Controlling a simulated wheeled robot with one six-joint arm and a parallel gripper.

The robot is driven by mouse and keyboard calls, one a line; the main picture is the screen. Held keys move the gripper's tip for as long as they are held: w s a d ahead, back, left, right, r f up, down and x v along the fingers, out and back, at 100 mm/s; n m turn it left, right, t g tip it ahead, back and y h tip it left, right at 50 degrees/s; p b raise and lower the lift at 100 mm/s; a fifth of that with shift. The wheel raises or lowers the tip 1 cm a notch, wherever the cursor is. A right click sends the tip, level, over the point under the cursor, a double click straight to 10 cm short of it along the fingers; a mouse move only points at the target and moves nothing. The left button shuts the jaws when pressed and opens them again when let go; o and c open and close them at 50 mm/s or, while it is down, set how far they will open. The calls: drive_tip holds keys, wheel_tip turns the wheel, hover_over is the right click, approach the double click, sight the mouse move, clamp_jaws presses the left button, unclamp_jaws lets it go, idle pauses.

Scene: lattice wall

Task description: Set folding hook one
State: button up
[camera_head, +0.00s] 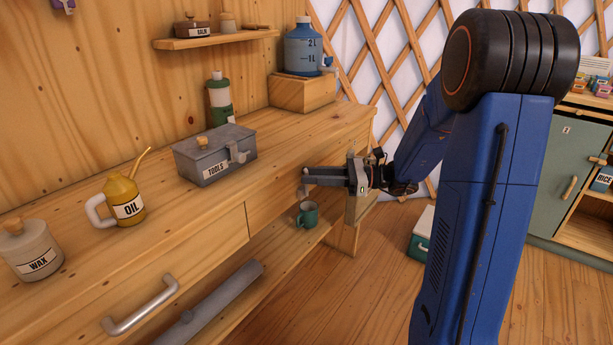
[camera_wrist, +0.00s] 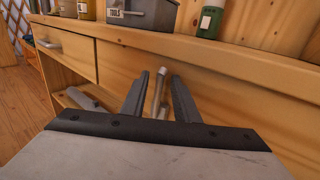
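My gripper (camera_head: 306,176) reaches in from the right to the front edge of the wooden workbench, past the drawer's right end. In the wrist view my gripper (camera_wrist: 160,82) has its two dark fingers apart. A slim pale metal piece, apparently the folding hook (camera_wrist: 161,84), stands between the fingers, with small gaps visible on both sides. Its lower part and mount are partly hidden by the gripper body. In the head view a small pale bit of it shows just below the fingertips, too small to tell its fold.
A teal mug (camera_head: 307,214) sits below my gripper, apparently on the lower shelf. The workbench (camera_head: 230,200) holds a grey tool box (camera_head: 214,156), a yellow oil can (camera_head: 124,203), a wax jar (camera_head: 32,250) and a green-white bottle (camera_head: 219,100). A drawer handle (camera_head: 142,306) juts out.

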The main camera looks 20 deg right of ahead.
drive_tip(key=shift+x, duration=1)
drive_tip(key=shift+c, duration=0.4)
clamp_jaws()
idle(0.5)
